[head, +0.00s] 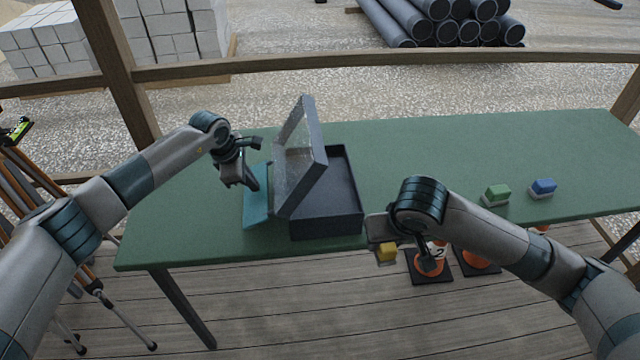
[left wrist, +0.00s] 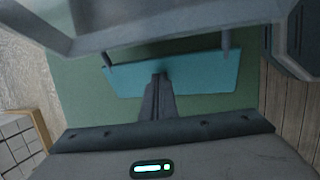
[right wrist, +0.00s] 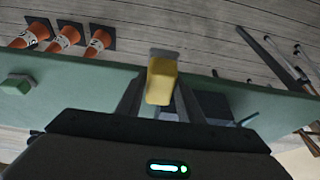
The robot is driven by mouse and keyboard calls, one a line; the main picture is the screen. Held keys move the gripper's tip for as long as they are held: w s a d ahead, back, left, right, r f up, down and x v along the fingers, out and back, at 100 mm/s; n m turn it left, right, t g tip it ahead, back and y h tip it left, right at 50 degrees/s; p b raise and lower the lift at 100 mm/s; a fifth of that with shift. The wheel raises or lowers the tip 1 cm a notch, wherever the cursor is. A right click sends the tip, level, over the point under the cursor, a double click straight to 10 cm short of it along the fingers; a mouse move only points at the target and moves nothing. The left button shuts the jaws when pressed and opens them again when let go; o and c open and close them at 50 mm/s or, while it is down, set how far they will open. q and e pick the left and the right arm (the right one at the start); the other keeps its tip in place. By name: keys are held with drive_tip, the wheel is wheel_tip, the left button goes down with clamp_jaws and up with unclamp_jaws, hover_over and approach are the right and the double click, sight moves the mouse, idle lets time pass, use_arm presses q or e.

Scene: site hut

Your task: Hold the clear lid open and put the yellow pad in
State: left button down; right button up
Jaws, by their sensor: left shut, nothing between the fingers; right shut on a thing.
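The dark box (head: 345,205) stands on the green table with its clear lid (head: 297,155) raised and tilted, hinged side at the left. The lid's frame (left wrist: 150,35) crosses the top of the left wrist view. My left gripper (head: 254,186) is shut and empty, low on the lid's left side above a teal panel (head: 256,212); whether it touches the lid I cannot tell. My right gripper (head: 385,243) is shut on the yellow pad (right wrist: 161,85), which has a grey face. It holds the pad near the table's front edge, right of the box.
A green pad (head: 496,195) and a blue pad (head: 543,188) lie on the table (head: 430,145) at the right. Orange cones (head: 428,262) stand on the floor beyond the front edge. The table behind and right of the box is clear.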

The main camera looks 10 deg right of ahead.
drive_tip(key=w+r+n+y, duration=0.1)
drive_tip(key=w+r+n, duration=0.1)
drive_tip(key=w+n, duration=0.2)
drive_tip(key=w+d+r+n+g+y, duration=0.1)
drive_tip(key=w+r+n, duration=0.1)
drive_tip(key=w+n, duration=0.2)
drive_tip(key=w+r+n+g+y, duration=0.1)
drive_tip(key=w+r+n, duration=0.2)
drive_tip(key=w, duration=0.6)
drive_tip(key=shift+w+d+n, duration=0.15)
drive_tip(key=shift+w+n, duration=0.05)
drive_tip(key=shift+n, duration=0.2)
drive_tip(key=shift+f, duration=0.1)
drive_tip(key=shift+w+a+f, duration=1.45)
drive_tip(key=shift+w+a, duration=1.05)
drive_tip(key=shift+a, duration=2.5)
drive_tip(key=shift+f, duration=2.8)
